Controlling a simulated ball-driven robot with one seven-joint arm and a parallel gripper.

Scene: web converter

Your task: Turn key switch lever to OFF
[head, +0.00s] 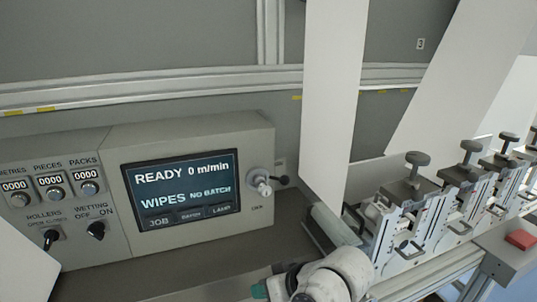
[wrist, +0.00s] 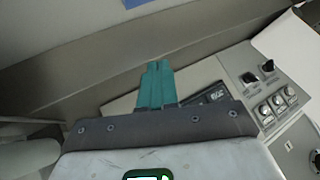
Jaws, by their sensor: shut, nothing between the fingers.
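Two black switches sit low on the grey control panel in the head view: one (head: 51,238) under ROLLERS OPEN/CLOSED, and the WETTING OFF/ON knob (head: 96,230). A round silver fitting with a black-tipped lever (head: 262,185) projects right of the screen; its small label is unreadable. Which of these is the key switch is unclear, and no set position can be read surely. In the wrist view, my gripper (wrist: 158,64) shows shut, empty teal fingers, apart from the two black switches (wrist: 259,72) to its right. The silver fitting is not visible there.
The lit screen (head: 182,188) reads READY, 0 m/min. Counters (head: 50,180) sit above the switches. White web sheets (head: 332,95) hang right of the screen, above clamp units (head: 405,205). A red button (head: 521,240) is far right. A narrow ledge lies below the screen.

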